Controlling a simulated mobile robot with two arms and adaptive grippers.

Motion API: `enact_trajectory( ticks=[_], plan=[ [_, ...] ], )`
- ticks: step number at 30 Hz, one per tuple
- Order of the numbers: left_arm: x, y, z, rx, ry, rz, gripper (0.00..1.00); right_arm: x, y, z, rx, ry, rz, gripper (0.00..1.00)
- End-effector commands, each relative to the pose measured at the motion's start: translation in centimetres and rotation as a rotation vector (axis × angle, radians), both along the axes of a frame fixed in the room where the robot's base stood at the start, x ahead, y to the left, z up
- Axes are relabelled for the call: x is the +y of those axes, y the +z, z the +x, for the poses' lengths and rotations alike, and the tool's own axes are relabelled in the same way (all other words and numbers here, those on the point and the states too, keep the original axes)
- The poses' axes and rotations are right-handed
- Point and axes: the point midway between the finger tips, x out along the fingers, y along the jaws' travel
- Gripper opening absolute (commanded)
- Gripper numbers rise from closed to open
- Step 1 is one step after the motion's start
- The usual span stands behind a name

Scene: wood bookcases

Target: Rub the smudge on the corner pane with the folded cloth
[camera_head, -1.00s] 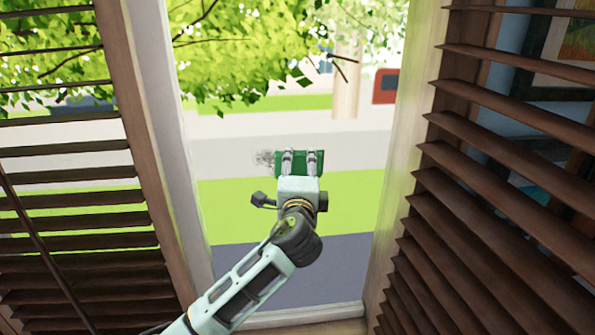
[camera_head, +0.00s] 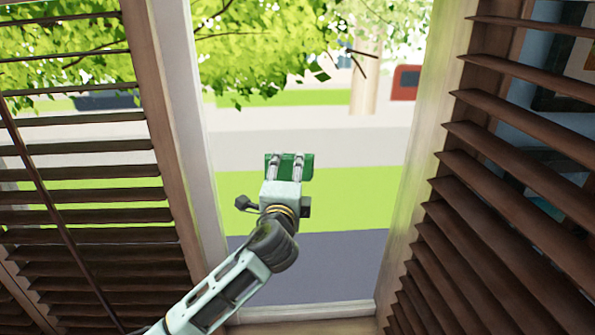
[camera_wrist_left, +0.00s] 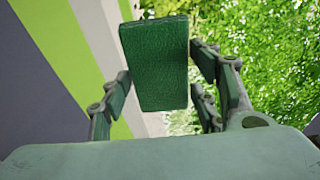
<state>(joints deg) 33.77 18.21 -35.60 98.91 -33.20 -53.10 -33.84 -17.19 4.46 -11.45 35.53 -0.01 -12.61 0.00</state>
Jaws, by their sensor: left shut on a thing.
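The folded cloth (camera_head: 307,166) is a dark green block held up against the tall pane (camera_head: 345,145), in its left-middle part. My left gripper (camera_head: 287,163) is shut on it, its fingers pointing up and away from me. In the left wrist view the cloth (camera_wrist_left: 155,65) shows between the fingers of the left gripper (camera_wrist_left: 165,90). I cannot tell whether the cloth touches the glass. The smudge does not show in either view now; the cloth and gripper cover the area where it was. My right gripper is not in view.
Brown slatted shutters (camera_head: 85,190) stand on the left and more slatted shutters (camera_head: 500,190) on the right. A pale window frame (camera_head: 190,130) and a sill (camera_head: 300,315) border the pane. Trees and a street lie beyond the glass.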

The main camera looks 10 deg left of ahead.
Motion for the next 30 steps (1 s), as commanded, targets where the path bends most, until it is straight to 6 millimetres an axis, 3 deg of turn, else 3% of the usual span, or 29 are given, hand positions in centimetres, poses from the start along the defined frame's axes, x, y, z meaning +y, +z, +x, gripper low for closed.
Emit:
enact_trajectory(
  ticks=[18,30],
  plan=[
    [3.9,0.1,-1.0,0.001,0.003,0.001,0.35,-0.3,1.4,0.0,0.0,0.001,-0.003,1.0],
    [3.9,0.0,-1.4,0.0,0.001,0.0,0.35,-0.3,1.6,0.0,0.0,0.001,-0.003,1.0]
  ],
)
